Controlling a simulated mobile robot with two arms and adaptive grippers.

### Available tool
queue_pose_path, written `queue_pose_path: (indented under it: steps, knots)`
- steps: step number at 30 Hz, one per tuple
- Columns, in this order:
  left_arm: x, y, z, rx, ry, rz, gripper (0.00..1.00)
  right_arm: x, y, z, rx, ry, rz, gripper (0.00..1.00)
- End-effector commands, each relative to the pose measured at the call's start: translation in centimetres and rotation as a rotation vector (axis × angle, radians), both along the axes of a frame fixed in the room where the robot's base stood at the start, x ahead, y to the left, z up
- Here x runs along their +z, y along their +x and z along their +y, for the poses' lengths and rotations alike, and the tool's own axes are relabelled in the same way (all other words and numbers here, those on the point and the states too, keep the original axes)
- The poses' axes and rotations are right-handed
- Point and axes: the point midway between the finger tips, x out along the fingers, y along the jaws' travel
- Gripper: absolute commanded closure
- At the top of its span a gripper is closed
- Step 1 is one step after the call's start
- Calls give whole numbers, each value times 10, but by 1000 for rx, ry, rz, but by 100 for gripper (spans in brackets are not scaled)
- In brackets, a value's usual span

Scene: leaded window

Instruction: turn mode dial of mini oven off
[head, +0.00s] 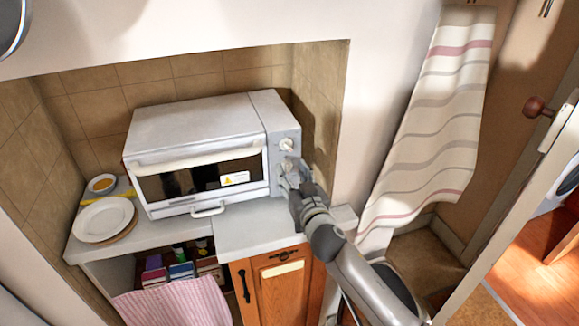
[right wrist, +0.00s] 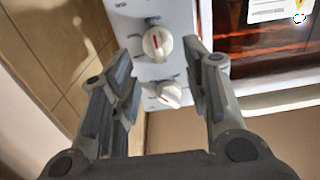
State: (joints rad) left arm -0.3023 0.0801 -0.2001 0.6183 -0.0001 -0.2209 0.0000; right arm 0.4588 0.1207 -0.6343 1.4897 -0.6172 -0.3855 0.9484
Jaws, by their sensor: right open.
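The white mini oven (head: 200,150) stands on the counter in a tiled alcove, with its door shut. Its control panel on the right side has white round dials: an upper dial (head: 286,144) is clear, while the lower part of the panel is partly hidden by my right gripper (head: 291,174). In the right wrist view, which shows the oven upside down, one dial (right wrist: 157,43) with a red mark lies between the open fingertips, and another dial (right wrist: 169,94) lies below it. I cannot read which is the mode dial. Contact with the dial cannot be told. My left gripper is not in view.
White plates (head: 103,219) and a small bowl (head: 102,184) sit left of the oven. A pink cloth (head: 178,303) hangs below the counter (head: 255,232). The alcove wall stands close to the panel's right side.

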Motion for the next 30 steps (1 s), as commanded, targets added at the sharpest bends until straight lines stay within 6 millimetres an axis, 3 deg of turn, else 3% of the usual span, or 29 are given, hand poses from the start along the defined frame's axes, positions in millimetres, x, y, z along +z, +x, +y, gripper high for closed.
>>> queue_pose_path:
  steps: [7,19,28,30]
  knots:
    - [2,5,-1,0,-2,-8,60,0,23,7,-1,-2,-1,57]
    - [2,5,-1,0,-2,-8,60,0,28,9,1,0,0,57]
    - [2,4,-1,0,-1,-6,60,0,28,9,0,0,0,93]
    - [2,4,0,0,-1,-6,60,0,28,9,0,-1,1,95]
